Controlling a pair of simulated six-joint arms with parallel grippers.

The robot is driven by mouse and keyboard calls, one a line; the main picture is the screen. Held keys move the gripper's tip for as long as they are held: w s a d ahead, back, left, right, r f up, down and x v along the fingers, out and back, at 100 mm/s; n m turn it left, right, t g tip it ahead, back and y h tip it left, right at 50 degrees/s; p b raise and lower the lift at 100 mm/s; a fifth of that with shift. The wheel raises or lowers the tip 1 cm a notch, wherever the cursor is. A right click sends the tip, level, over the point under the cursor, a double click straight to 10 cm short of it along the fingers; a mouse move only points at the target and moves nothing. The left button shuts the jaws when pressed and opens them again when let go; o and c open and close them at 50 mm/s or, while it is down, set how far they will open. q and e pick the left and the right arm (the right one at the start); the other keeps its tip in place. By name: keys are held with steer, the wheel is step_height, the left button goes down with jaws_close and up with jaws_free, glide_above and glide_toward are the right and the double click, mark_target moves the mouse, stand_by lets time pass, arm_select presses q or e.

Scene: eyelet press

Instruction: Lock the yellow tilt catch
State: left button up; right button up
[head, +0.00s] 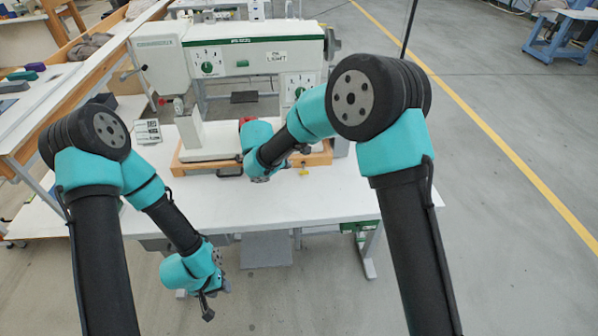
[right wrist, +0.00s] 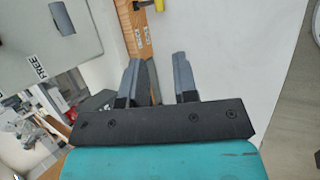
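The yellow tilt catch (head: 304,169) is a small yellow piece at the front edge of the wooden base, right of centre in the head view. In the right wrist view a yellow piece (right wrist: 159,5) shows at the top edge, partly cut off, ahead of the fingers. My right gripper (right wrist: 160,75) is open with nothing between its two grey fingers, apart from the catch. In the head view my right wrist hides part of the base. My left gripper (head: 208,303) hangs low in front of the table; whether its fingers are apart is unclear.
The white and green press (head: 240,58) stands on the wooden base (head: 318,158) at the back of the white table (head: 270,205). A black handle (head: 229,173) sits on the base's front. The tabletop's front right is clear.

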mark_target(300, 172)
steer(key=x, duration=1.3)
steer(key=shift+w+d+f, duration=0.1)
steer(key=shift+w+f, duration=0.1)
steer(key=shift+f, duration=0.1)
steer(key=shift+c, duration=0.2)
jaws_close()
